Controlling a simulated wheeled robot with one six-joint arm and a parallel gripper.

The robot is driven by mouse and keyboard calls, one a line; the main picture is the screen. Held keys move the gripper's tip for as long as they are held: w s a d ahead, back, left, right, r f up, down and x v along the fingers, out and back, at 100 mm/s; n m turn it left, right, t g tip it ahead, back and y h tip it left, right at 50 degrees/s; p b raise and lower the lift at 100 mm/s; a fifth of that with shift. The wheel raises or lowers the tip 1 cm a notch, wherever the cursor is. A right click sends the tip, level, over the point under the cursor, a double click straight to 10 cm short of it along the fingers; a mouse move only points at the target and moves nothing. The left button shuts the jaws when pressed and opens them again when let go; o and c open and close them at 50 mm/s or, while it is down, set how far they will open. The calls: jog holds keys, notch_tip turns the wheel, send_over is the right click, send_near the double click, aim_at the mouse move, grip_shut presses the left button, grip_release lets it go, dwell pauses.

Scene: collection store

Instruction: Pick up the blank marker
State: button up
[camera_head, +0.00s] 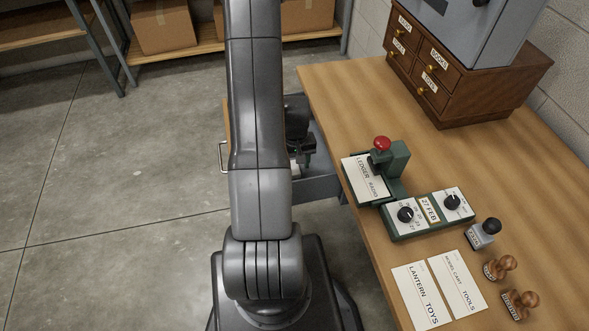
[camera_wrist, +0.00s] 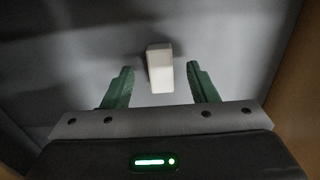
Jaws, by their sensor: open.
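A small plain white block (camera_wrist: 160,78), which looks like the blank marker, lies on a grey surface in the wrist view. My gripper (camera_wrist: 160,70) has its two green fingers apart. The block shows between the fingertips, with a visible gap on each side. I cannot tell how far below the fingertips it is. In the head view my own arm hides most of the gripper, and the block is not visible there.
An open drawer with a metal handle (camera_head: 222,157) juts from the left side of the wooden table (camera_head: 341,98). On the table are a green press with a red knob (camera_head: 382,143), a dial unit (camera_head: 389,234), cards (camera_head: 421,296) and several stamps. A small drawer cabinet (camera_head: 468,93) stands behind.

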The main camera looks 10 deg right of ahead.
jog(key=shift+f, duration=1.05)
jog(key=c, duration=1)
jog(key=shift+c, duration=0.4)
jog(key=shift+r, duration=0.2)
